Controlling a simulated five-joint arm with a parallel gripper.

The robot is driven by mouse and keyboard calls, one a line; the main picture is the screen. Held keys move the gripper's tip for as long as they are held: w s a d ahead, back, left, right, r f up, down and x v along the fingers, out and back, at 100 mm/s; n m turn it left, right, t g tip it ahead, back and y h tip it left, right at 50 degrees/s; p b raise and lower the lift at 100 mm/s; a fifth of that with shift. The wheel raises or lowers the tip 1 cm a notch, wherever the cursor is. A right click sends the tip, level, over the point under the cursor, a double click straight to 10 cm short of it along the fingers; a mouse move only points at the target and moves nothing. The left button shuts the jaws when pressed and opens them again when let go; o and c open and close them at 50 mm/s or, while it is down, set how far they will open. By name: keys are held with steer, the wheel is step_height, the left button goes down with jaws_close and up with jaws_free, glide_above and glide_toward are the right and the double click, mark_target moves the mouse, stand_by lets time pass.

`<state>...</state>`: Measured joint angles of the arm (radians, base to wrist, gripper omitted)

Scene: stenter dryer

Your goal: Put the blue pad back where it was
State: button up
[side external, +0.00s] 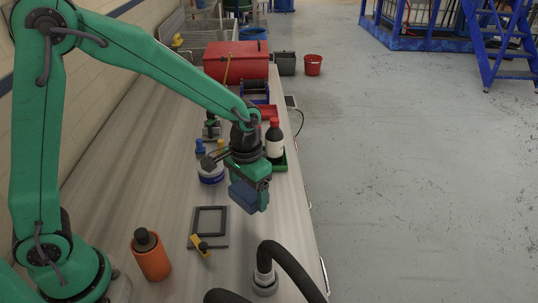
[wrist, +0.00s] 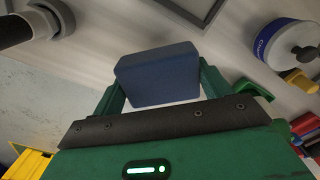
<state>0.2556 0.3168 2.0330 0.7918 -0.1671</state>
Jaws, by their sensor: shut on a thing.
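The blue pad (side external: 243,195) is a dark blue block held up above the bench in the side external view. In the wrist view the pad (wrist: 157,74) sits between the two green fingers. My gripper (side external: 250,193) is shut on the pad; it also shows in the wrist view (wrist: 158,88). A dark square frame (side external: 226,221) lies flat on the bench, left of and below the held pad in the side external view. Its inside looks empty. Part of a dark frame edge shows behind the pad in the wrist view.
A yellow-handled tool (side external: 200,245) lies by the frame. An orange bottle (side external: 151,257) and a black hose (side external: 283,262) stand nearer the camera. A white-and-blue tub (side external: 210,174), a dark bottle (side external: 274,141) and a red toolbox (side external: 236,62) are farther back. Bare bench lies left of the frame.

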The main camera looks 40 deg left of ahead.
steer(key=w+d+r+n, duration=0.3)
steer(key=w+n, duration=0.3)
steer(key=n, duration=0.4)
steer(key=shift+w, duration=0.3)
steer(key=w+a+f, duration=0.2)
steer(key=a, duration=0.1)
steer(key=w+a+f, duration=0.2)
steer(key=a, duration=0.1)
steer(key=w+a+f, duration=0.2)
steer(key=a+f, duration=0.1)
steer(key=shift+w+a, duration=0.25)
steer(key=shift+w, duration=0.05)
steer(key=shift+f, duration=1.95)
steer(key=shift+f, duration=0.15)
steer(key=o, duration=1)
steer(key=shift+c, duration=0.2)
